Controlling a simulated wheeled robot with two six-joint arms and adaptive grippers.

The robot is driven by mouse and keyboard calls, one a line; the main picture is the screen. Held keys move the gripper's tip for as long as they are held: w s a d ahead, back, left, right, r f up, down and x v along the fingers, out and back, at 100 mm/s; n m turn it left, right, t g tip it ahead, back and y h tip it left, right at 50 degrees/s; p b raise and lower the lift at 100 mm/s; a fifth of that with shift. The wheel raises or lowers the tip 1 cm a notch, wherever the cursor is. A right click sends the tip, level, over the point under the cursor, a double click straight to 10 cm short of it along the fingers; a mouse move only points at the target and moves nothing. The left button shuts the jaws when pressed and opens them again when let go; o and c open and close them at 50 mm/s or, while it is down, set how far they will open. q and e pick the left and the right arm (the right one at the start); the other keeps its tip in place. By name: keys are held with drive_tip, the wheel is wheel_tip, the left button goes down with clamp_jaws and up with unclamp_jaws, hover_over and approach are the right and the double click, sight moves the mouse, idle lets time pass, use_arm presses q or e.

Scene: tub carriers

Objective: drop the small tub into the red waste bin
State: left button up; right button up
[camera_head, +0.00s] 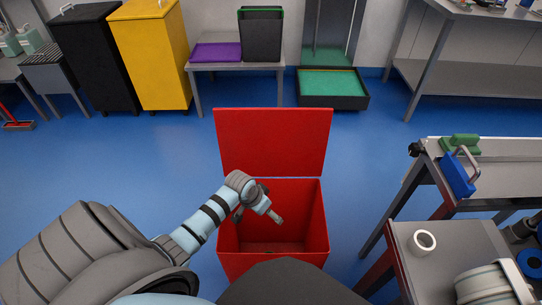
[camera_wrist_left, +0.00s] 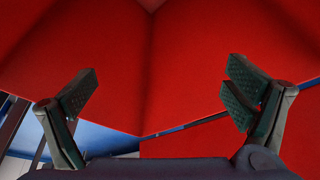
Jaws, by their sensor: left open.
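The red waste bin (camera_head: 314,225) stands on the floor in front of me with its lid (camera_head: 272,142) raised at the back. My left gripper (camera_head: 259,218) is over the bin's opening, pointing down into it. In the left wrist view its fingers (camera_wrist_left: 162,92) are spread wide with nothing between them, and red bin surfaces (camera_wrist_left: 190,70) fill most of the background. A small white round container (camera_head: 424,242) is on the grey table at the right; I cannot tell whether it is the small tub. No tub shows in the visible part of the bin. My right gripper is not in view.
A grey table (camera_head: 450,260) and a bench with a blue carrier (camera_head: 458,175) and a green carrier (camera_head: 461,142) stand at the right. Yellow (camera_head: 152,55) and black (camera_head: 92,60) bins stand at the back left. Blue floor (camera_head: 130,150) is clear around the red bin.

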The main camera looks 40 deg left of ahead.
use_arm(q)
drive_tip(key=v, duration=1.1)
drive_tip(key=shift+r, duration=0.35)
drive_tip(key=shift+s, duration=0.15)
